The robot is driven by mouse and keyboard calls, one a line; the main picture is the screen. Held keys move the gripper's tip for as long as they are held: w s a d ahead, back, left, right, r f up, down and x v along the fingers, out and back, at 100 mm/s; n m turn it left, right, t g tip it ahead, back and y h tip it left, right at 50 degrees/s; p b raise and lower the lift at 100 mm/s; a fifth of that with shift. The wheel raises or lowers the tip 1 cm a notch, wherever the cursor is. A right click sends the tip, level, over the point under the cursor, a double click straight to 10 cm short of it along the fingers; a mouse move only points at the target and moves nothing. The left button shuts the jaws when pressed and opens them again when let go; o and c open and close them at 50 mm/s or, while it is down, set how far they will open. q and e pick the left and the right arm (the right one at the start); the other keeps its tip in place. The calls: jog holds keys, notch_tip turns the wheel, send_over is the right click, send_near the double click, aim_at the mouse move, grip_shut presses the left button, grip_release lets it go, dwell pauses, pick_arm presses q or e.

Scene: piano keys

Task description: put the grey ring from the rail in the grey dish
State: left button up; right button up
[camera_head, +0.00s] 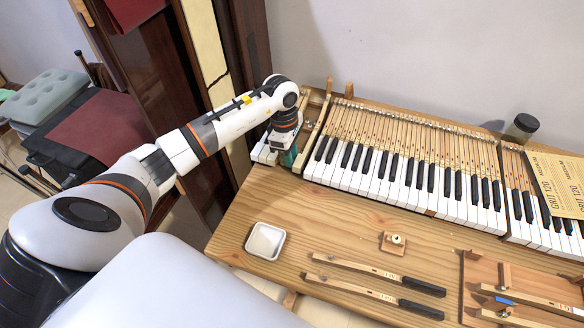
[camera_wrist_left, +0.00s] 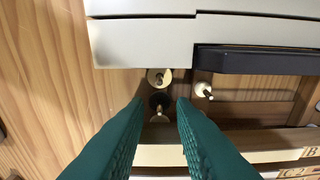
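My left gripper (camera_head: 290,157) points down at the left end of the keyboard. In the left wrist view its green fingers (camera_wrist_left: 161,104) are open. A dark grey ring (camera_wrist_left: 158,100) shows between the fingertips, by a metal pin; whether the fingers touch it cannot be told. A cream ring sits around a pin (camera_wrist_left: 158,77) just beyond it, and another cream ring (camera_wrist_left: 203,90) is to the right. The small square dish (camera_head: 266,241), pale grey with a white rim, stands on the bench left of centre and looks empty. My right gripper is out of view.
White and black keys (camera_head: 400,180) fill the back of the bench. A small wooden block with a white ring (camera_head: 393,242) and two loose key sticks (camera_head: 375,280) lie in front. A wooden tray (camera_head: 520,290) is at the right. Bare bench (camera_head: 320,225) surrounds the dish.

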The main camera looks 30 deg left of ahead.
pick_arm(q)
jog(key=shift+f+b, duration=0.7)
jog(key=shift+f, duration=0.05)
dwell(0.8)
jog(key=shift+c, duration=0.5)
jog(key=shift+c, duration=0.7)
jog(key=shift+r, duration=0.3)
jog(key=shift+r+p, duration=0.8)
jog(key=shift+r, duration=0.4)
jog(key=shift+r, duration=0.15)
notch_tip(320, 180, up, 6)
jog(key=p, duration=0.3)
